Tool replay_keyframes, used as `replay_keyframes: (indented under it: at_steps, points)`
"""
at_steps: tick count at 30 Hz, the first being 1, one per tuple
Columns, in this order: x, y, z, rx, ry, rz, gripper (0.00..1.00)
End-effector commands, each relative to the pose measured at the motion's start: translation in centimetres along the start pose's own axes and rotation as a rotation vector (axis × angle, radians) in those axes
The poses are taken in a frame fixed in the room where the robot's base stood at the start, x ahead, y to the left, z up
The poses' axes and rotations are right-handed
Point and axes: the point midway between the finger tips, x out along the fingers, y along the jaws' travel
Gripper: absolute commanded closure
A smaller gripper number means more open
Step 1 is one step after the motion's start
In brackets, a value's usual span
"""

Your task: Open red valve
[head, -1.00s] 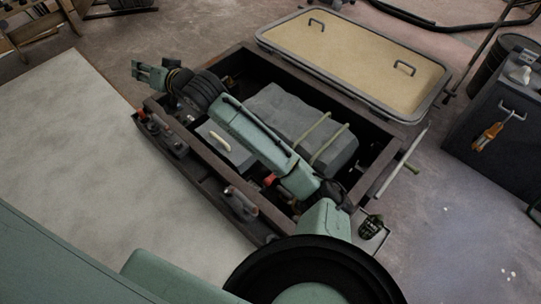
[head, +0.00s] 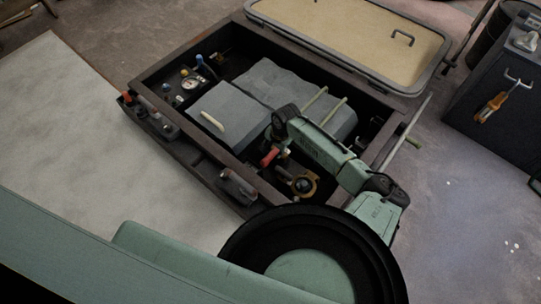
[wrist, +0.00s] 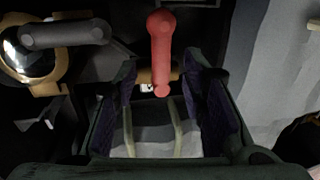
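The red valve handle (head: 270,157) shows in the head view inside the dark open compartment, just left of my arm's far end. In the wrist view the red handle (wrist: 161,45) is a long lever, upright in the picture, on a brass-coloured body. My gripper (wrist: 160,78) is open, with its two dark fingers apart. The lever's rounded lower end appears in the gap between the fingertips. I cannot tell whether either finger touches it. In the head view my gripper is mostly hidden behind the wrist.
A grey lever (wrist: 65,33) on a brass fitting lies left of the red one. The compartment rim (head: 215,160) surrounds a grey box (head: 230,110) and a strapped grey block (head: 285,85). Gauges and knobs (head: 190,83) sit at its far left. A hatch panel (head: 345,35) lies behind.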

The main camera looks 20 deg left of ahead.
Motion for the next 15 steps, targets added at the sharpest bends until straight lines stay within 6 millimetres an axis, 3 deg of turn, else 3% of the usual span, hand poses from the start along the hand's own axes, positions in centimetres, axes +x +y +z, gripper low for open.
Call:
replay_keyframes:
  at_steps: [1, 7, 15]
  points:
    - [1.4, 0.1, -0.1, -0.002, 0.002, 0.003, 0.62]
    - [4.8, 0.0, 0.0, -0.003, 0.002, 0.001, 0.62]
    - [6.5, -0.1, -0.1, -0.003, 0.002, -0.002, 0.62]
